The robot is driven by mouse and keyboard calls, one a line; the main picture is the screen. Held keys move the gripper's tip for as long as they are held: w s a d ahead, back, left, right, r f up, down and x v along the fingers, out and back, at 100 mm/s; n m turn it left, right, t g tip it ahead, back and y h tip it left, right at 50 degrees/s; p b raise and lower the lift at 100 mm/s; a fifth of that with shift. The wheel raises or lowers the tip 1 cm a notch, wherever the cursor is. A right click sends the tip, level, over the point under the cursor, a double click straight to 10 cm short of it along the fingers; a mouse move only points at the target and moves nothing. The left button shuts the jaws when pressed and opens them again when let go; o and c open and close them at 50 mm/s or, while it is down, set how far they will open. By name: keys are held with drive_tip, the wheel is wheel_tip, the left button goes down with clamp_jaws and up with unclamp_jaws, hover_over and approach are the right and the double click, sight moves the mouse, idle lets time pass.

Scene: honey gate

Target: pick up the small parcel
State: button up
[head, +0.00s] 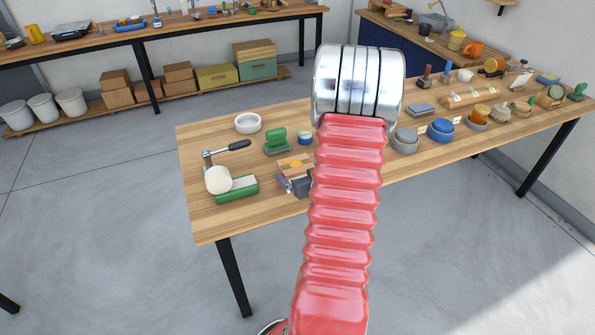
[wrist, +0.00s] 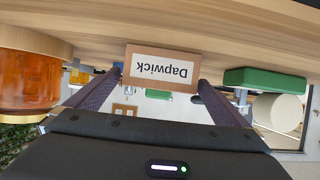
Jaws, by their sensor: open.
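The small parcel (wrist: 137,52) is a brown block with a white label reading "Dapwick", upside down in the wrist view. It sits against the wooden tabletop, which fills the top of that view. My gripper (wrist: 160,82) is open, with one dark finger toward each side of the parcel. The parcel lies at or just beyond the fingertips; I cannot tell whether either finger touches it. In the head view my red arm hides most of the gripper and its surroundings.
In the wrist view an amber jar (wrist: 25,82) stands close on the left, and a green block (wrist: 265,79) with a pale roller (wrist: 279,112) is on the right. The head view shows a crank (head: 227,150), a white ring (head: 248,123) and a green stamp (head: 277,141) on the table (head: 200,215).

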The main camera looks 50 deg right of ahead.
sight(297, 169)
drive_tip(key=shift+x, duration=2.25)
drive_tip(key=shift+c, duration=0.3)
drive_tip(key=c, duration=1.2)
drive_tip(key=shift+r, duration=0.1)
drive_tip(key=shift+c, duration=0.2)
drive_tip(key=shift+r, duration=4.95)
